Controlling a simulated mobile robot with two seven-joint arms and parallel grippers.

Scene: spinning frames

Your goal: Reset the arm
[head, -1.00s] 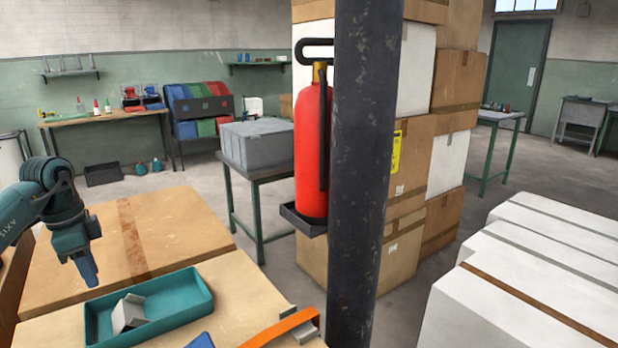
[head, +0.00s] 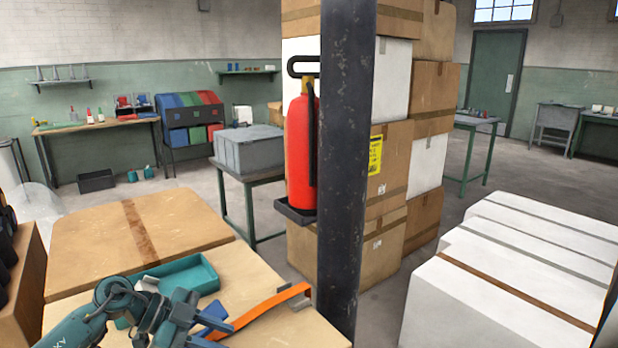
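My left arm (head: 112,296) reaches in from the bottom left, low over the near wooden table. My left gripper (head: 178,318) is in front of the teal tray and beside a blue item. Its fingers are small and overlap other parts, so I cannot tell whether it is open or shut. I see nothing clearly held in it. My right gripper is not in view.
The teal tray (head: 205,275), partly hidden by my arm, lies on the wooden table (head: 240,265) with an orange strip (head: 268,303) and the blue item (head: 213,317). A dark pillar (head: 342,180) with a red extinguisher (head: 299,150) stands beyond. White boxes (head: 500,270) are at right.

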